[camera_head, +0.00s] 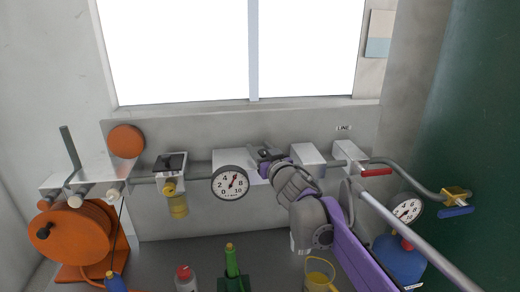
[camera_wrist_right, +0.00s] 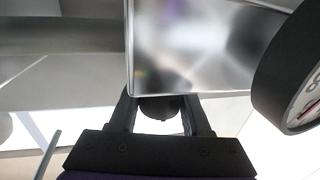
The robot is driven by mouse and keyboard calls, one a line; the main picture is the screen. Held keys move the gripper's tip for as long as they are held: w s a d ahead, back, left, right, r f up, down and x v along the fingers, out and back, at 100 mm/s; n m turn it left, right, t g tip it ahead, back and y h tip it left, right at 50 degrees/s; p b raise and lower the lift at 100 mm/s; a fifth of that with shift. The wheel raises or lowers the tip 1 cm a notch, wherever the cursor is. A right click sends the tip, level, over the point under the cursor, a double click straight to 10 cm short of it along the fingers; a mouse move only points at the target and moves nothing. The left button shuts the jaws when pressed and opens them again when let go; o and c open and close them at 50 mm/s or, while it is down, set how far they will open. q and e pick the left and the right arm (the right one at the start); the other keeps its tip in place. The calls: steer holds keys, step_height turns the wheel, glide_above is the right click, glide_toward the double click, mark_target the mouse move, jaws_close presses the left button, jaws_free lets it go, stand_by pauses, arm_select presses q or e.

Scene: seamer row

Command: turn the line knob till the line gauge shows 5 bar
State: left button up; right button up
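A round white gauge with a 0 to 10 scale (camera_head: 230,183) sits on the pipe line left of my right gripper. Its red needle points up and slightly right, close to the 6; the exact reading is too small to tell. Part of its black rim shows in the right wrist view (camera_wrist_right: 283,75). My right gripper (camera_head: 263,158) is at the metal block; in the wrist view its fingers (camera_wrist_right: 161,115) stand on both sides of a dark round knob (camera_wrist_right: 160,106) under the shiny block (camera_wrist_right: 200,45) and appear to touch it. My left gripper is not in view.
A LINE label (camera_head: 343,128) is above a block at right. A second gauge (camera_head: 407,209), red-handled valve (camera_head: 376,172) and blue-handled valve (camera_head: 456,211) are further right. An orange reel (camera_head: 75,235) is at left. Several bottles, including a green one (camera_head: 233,262), stand in front below.

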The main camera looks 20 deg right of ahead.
jaws_close()
steer(key=shift+f+n+y+b, duration=0.15)
steer(key=shift+n+y+b, duration=0.45)
steer(key=shift+y+b, duration=0.4)
steer(key=shift+a+n+y+b, duration=0.2)
steer(key=shift+n+y+b, duration=0.2)
steer(key=shift+y+b, duration=0.2)
steer(key=shift+a+n+g+y, duration=0.15)
steer(key=shift+n+g+y, duration=0.15)
steer(key=shift+n+y, duration=0.55)
steer(key=shift+s+a+n+g+y+p, duration=0.1)
steer(key=shift+a+n+g+y+p, duration=0.3)
steer(key=shift+y, duration=0.65)
steer(key=shift+s+n+g+y+p, duration=0.1)
steer(key=shift+n+g+y, duration=0.3)
steer(key=shift+n+y, duration=0.5)
steer(key=o, duration=0.5)
jaws_free()
steer(key=shift+o, duration=0.2)
